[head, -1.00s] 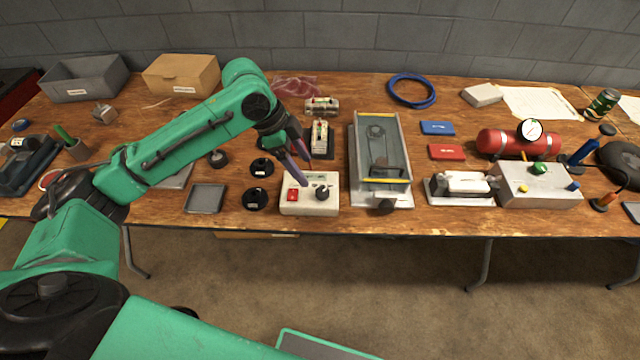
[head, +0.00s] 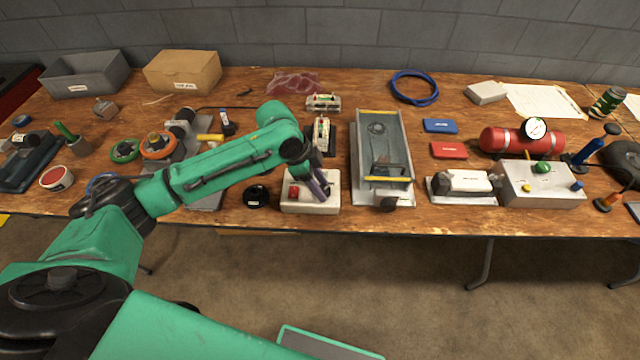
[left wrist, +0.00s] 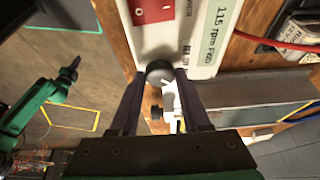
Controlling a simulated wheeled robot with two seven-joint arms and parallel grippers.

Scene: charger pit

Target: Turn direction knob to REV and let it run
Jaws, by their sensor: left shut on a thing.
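The white control box (head: 297,204) sits at the table's front edge, with a red switch (head: 293,191) on its left part. It also shows in the left wrist view (left wrist: 200,30), with a label and the red switch (left wrist: 152,10). My left gripper (head: 320,190) is down at the box's right part, shut on the dark round direction knob (left wrist: 160,72). In the head view the gripper hides the knob. The knob's pointer setting cannot be read. My right gripper (left wrist: 70,72) shows small in the left wrist view; its jaws are too small to tell.
A small conveyor (head: 358,185) with yellow-striped ends stands close right of the box. A black round part (head: 256,196) lies just left of it. A terminal block (head: 322,130) is behind it. A red tank (head: 510,141) and a valve box (head: 540,188) stand farther right.

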